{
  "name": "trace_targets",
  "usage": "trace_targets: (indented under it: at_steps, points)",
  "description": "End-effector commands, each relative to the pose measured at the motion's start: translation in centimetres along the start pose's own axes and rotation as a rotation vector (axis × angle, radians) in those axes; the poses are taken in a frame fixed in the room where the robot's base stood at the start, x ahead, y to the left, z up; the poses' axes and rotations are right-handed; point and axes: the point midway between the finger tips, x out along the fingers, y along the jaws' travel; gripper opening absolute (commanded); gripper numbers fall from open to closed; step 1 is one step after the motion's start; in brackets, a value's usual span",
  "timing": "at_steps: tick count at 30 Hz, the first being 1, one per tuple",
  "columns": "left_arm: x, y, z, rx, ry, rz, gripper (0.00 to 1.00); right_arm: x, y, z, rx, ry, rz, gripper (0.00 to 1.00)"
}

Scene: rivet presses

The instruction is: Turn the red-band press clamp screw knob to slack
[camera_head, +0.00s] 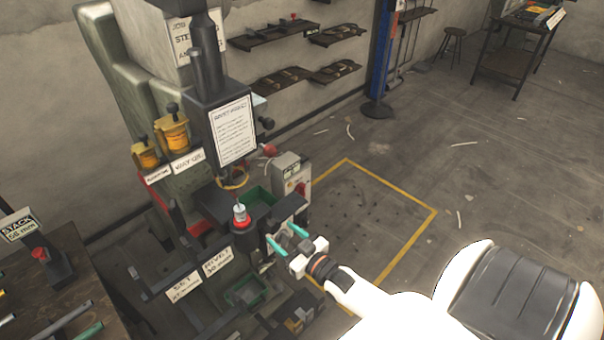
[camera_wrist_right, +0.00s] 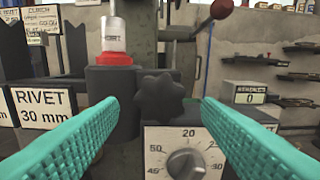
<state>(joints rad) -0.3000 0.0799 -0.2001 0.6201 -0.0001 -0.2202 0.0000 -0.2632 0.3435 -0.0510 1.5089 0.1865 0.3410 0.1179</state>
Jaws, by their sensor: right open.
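The press (camera_head: 205,110) stands left of centre in the head view. A black star-shaped knob (camera_wrist_right: 160,97) is in the middle of the right wrist view, below and right of the red band. My right gripper (camera_head: 286,237) is open, with teal fingers. In the wrist view the fingers (camera_wrist_right: 158,130) lie either side of the knob, with gaps on both sides. The knob's turn state cannot be told. My left gripper is not in view.
A numbered dial (camera_wrist_right: 186,163) sits just below the knob. A grey box with a red switch (camera_head: 291,178) and a green tray (camera_head: 258,200) are close behind the gripper. Two label cards (camera_head: 218,262) stand at the front left. Floor right of the press is open.

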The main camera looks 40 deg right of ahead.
Motion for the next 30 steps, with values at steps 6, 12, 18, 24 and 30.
trace_targets:
  at_steps: [6,12,18,24,30]
  points:
    - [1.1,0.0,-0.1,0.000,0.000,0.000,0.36,-4.9,0.0,-0.3,0.000,0.003,0.000,0.59]
    - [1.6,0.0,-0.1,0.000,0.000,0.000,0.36,-8.1,0.0,-0.3,0.001,0.004,0.000,0.59]
    - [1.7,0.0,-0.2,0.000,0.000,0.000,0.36,-9.2,0.0,-0.1,0.001,0.002,0.000,0.59]
    - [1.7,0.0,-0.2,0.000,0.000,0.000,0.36,-9.3,0.0,-0.1,0.001,0.002,0.000,0.59]
    - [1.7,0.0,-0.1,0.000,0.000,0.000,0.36,-9.2,0.0,-0.1,0.000,0.002,0.000,0.59]
